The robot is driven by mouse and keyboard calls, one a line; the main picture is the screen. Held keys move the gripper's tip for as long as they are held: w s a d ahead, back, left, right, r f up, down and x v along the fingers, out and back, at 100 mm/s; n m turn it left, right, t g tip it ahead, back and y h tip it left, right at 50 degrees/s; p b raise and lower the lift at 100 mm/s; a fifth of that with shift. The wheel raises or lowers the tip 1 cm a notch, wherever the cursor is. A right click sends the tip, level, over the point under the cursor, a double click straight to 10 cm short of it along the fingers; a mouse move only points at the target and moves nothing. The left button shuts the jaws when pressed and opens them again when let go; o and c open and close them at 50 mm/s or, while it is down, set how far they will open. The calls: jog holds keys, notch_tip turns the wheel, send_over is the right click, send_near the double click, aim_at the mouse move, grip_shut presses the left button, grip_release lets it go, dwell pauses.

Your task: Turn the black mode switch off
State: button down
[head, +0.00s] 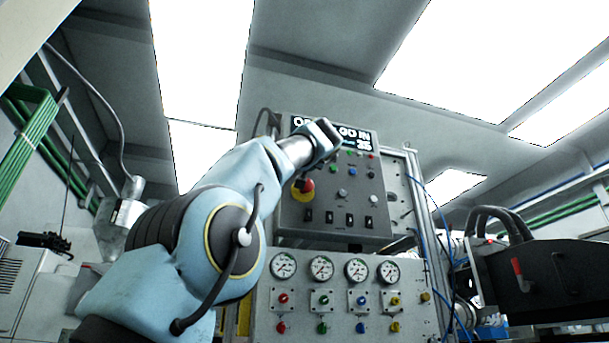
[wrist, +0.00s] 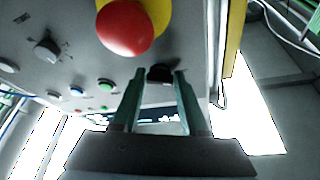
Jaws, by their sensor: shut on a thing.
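The black mode switch (wrist: 160,73) is a small dark knob on the grey control panel. In the wrist view it sits between the two fingertips of my gripper (wrist: 158,76), which is shut on it. Its exact angle is hard to read there. In the head view the end of my arm covers that part of the control panel (head: 292,222), so the switch and fingertips are hidden.
A red emergency button with a yellow collar (wrist: 125,27) is close beside the fingers. It also shows in the head view (head: 307,186). A grey rotary knob (wrist: 46,50) and several small coloured buttons share the panel. Gauges (head: 322,268) are below.

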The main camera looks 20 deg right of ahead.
dwell(0.4)
jog(key=shift+c, duration=2.2)
grip_release()
jog(key=b+v, duration=0.5)
jog(key=v, duration=0.5)
jog(key=shift+s+b, duration=0.35)
jog(key=shift+b, duration=0.05)
jog(key=shift+f, duration=0.15)
